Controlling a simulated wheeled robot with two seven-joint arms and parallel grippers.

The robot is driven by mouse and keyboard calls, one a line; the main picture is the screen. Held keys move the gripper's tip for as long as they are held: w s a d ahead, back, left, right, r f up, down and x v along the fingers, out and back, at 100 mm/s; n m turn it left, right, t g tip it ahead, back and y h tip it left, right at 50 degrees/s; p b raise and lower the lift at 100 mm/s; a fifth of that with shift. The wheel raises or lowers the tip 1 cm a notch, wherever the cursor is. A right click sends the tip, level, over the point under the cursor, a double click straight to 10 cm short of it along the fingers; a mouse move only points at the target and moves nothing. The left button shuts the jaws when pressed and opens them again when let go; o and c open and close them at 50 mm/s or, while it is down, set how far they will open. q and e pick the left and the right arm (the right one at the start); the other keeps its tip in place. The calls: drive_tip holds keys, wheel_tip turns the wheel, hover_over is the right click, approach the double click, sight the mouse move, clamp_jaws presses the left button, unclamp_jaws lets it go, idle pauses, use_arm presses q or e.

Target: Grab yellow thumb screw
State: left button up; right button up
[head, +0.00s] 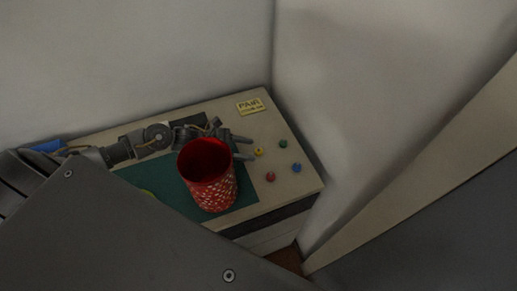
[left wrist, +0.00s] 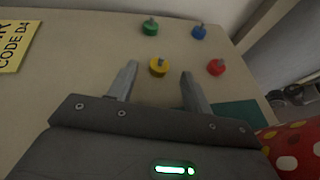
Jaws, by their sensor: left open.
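The yellow thumb screw (head: 259,152) stands on the tabletop, knob down with a grey stud up, in the left wrist view (left wrist: 159,67). My left gripper (head: 247,148) is open, its two fingers pointing toward the yellow screw. In the left wrist view the fingertips (left wrist: 158,70) lie to either side of the screw in the picture; I cannot tell the height gap, and no contact shows. My right gripper is not in view.
Green (left wrist: 150,27), blue (left wrist: 199,32) and red (left wrist: 216,67) thumb screws stand nearby. A red patterned bin (head: 209,175) stands on the green mat (head: 247,190) beside my left gripper. A yellow sign (head: 250,106) lies at the back. Walls border the table (head: 292,188).

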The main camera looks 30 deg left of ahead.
use_arm(q)
drive_tip(key=x, duration=0.2)
drive_tip(key=shift+w+d+p, duration=0.15)
drive_tip(key=shift+d+p, duration=0.05)
drive_tip(key=shift+p, duration=0.1)
drive_tip(key=shift+a+f, duration=0.1)
drive_tip(key=shift+c, duration=0.9)
drive_tip(key=c, duration=0.9)
drive_tip(key=shift+r+b, duration=0.35)
drive_tip(key=shift+r, duration=0.25)
drive_tip(key=shift+r+b, duration=2.55)
drive_tip(key=shift+r, duration=5.9)
